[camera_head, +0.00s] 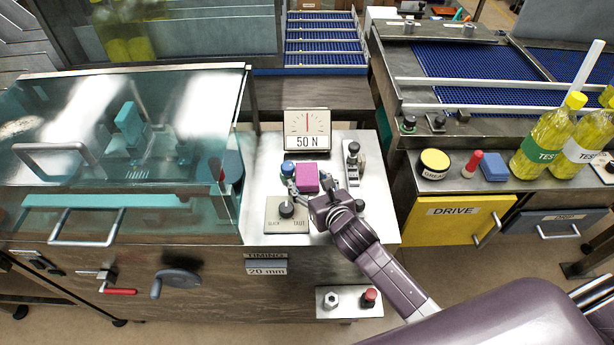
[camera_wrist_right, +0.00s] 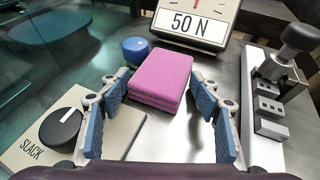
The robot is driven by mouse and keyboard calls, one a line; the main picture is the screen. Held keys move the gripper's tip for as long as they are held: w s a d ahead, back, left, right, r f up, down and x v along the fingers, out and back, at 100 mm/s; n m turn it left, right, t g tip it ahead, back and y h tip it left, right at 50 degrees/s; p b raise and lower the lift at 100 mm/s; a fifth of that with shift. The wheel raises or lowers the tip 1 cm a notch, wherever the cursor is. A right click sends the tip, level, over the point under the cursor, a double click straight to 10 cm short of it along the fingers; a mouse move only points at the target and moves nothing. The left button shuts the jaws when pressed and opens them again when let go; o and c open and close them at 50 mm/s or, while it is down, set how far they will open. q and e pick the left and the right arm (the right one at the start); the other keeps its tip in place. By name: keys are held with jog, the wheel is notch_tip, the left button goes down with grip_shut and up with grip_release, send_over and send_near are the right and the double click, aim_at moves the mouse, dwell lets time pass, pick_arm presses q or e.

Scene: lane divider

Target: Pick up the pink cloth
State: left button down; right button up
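The pink cloth (camera_head: 306,177) is a small folded block lying on the metal worktop in front of the gauge. In the right wrist view the cloth (camera_wrist_right: 161,79) shows its folded layers at the near edge. My right gripper (camera_head: 306,190) is just in front of the cloth. In the right wrist view the right gripper (camera_wrist_right: 163,105) is open, its blue-padded fingers apart to the left and right of the cloth's near end, with nothing held. My left gripper does not show in either view.
A "50 N" gauge (camera_head: 307,129) stands behind the cloth. A blue knob (camera_wrist_right: 136,50) is close on the left. A black dial (camera_head: 286,209) on a plate is at the near left. A black-knobbed clamp (camera_head: 353,163) stands on the right. A glass cover (camera_head: 130,140) bounds the left.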

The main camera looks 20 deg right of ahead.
jog(key=c, duration=0.3)
jog(key=shift+c, duration=0.8)
